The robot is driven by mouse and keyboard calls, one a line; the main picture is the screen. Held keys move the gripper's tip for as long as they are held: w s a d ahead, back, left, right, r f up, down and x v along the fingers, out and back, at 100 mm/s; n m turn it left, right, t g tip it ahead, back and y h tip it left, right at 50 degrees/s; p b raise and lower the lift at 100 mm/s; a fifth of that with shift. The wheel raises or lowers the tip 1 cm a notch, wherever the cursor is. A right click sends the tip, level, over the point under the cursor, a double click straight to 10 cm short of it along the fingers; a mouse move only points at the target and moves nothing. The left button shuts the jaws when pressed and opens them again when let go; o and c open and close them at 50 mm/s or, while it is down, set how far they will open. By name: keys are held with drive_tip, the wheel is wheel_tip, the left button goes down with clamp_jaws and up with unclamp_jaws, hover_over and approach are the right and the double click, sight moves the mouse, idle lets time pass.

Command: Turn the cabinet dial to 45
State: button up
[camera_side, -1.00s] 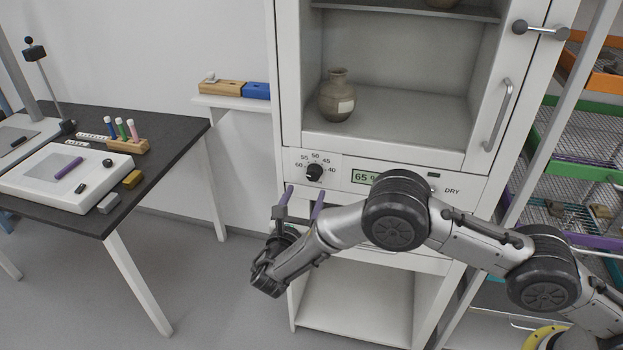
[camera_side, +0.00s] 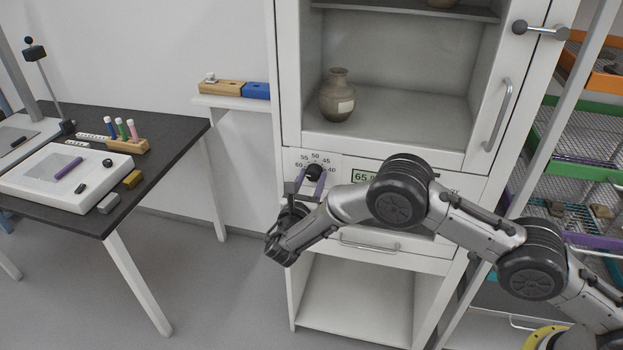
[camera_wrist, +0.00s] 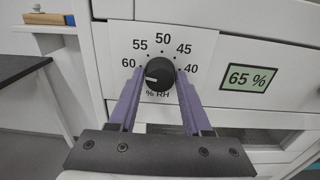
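The cabinet dial is a black round knob (camera_wrist: 159,75) on a white plate marked 60, 55, 50, 45, 40 and % RH. Its white pointer line points left, close to and slightly below the 60 mark. In the side view the knob (camera_side: 314,172) is on the cabinet's front panel, partly behind a finger. My gripper (camera_wrist: 158,82) is open, its two purple fingers reaching toward the knob, one on each side of it. I cannot tell whether the fingertips touch it. In the side view my gripper (camera_side: 310,177) is just in front of the dial.
A display (camera_wrist: 250,78) right of the dial reads 65 %. A drawer handle (camera_side: 370,246) is below the panel. A vase (camera_side: 337,97) stands inside the cabinet above. A dark table (camera_side: 175,150) with tools is at the left, and a wire rack (camera_side: 575,145) at the right.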

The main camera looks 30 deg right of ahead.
clamp_jaws()
drive_tip(key=shift+m, duration=0.4)
drive_tip(key=m, duration=1.6)
drive_tip(key=shift+m, duration=0.3)
drive_tip(key=m, duration=0.6)
drive_tip(key=shift+m, duration=0.3)
